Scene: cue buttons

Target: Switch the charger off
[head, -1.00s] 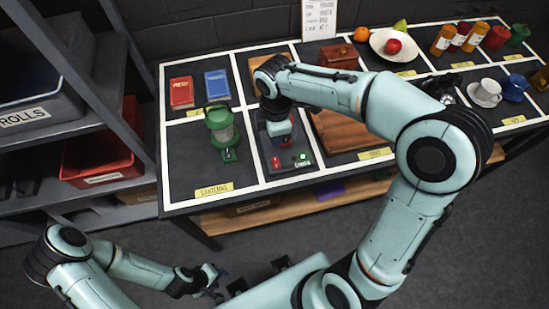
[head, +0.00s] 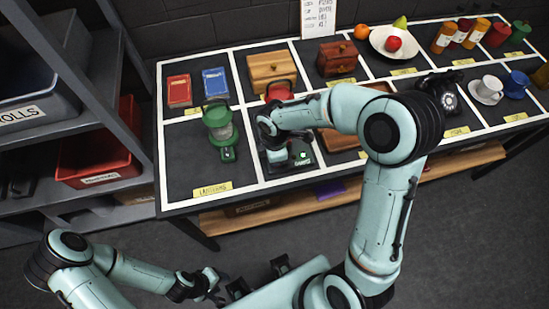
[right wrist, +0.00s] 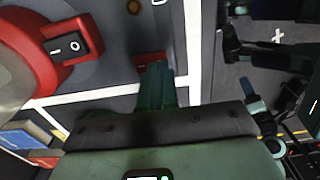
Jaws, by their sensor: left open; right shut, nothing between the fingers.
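The charger (head: 304,163) is a dark unit in a front cell of the table, with a lit green button and white lettering at its right. My right arm's wrist covers its left part, where a red button showed earlier. My right gripper (right wrist: 155,75) is shut and empty in the right wrist view. In the head view its fingertips are hidden at the charger's left side, and I cannot tell whether they touch it. My left gripper (head: 212,284) is open and empty, low in front of the table.
A green lantern (head: 219,127) stands just left of the charger. A red lantern (head: 281,90) stands behind it; a red base with an I/O rocker (right wrist: 67,47) shows in the right wrist view. A wooden box (head: 272,68) and a brown chest (head: 337,57) are farther back.

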